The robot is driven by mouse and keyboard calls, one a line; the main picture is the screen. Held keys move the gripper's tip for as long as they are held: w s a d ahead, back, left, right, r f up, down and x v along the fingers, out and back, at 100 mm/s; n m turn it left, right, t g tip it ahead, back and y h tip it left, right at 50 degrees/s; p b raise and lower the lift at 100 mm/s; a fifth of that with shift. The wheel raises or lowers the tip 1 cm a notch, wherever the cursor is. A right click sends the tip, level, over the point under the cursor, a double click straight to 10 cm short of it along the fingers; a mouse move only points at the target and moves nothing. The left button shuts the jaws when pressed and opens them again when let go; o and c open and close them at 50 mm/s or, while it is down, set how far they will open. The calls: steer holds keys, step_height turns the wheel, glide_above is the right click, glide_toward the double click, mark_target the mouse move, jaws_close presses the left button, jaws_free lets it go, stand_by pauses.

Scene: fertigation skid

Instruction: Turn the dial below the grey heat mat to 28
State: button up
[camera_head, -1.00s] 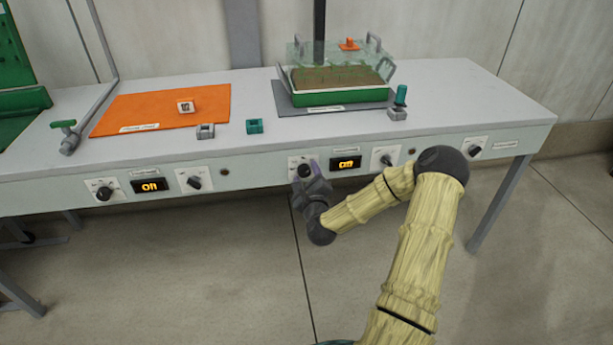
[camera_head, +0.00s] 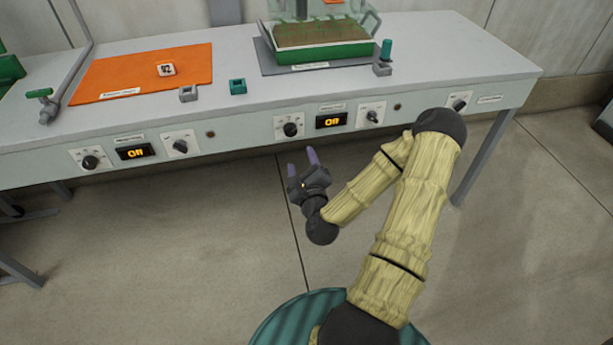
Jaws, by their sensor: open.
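The grey heat mat (camera_head: 268,62) lies on the bench under a green tray (camera_head: 318,54) of soil. On the bench front below it are a black dial (camera_head: 290,129) on a white plate, a lit display (camera_head: 331,120) and another black knob (camera_head: 371,116) to its right. The display's letters and the dial markings are too small to read surely. My gripper (camera_head: 302,163) is open and empty, with purple fingertips pointing up toward the left dial. It appears below that dial and apart from it, leaving the dial in plain view.
An orange mat (camera_head: 140,78) at left has its own dial (camera_head: 90,161), display (camera_head: 135,153) and knob (camera_head: 180,146) below. Small grey and teal blocks (camera_head: 238,87) sit near the bench edge. Another knob (camera_head: 459,104) is far right. The floor in front is clear.

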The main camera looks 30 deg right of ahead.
steer(key=p+v, duration=0.5)
steer(key=p, duration=0.2)
steer(key=shift+s+p, duration=0.2)
steer(key=shift+p, duration=0.2)
stand_by(0.3)
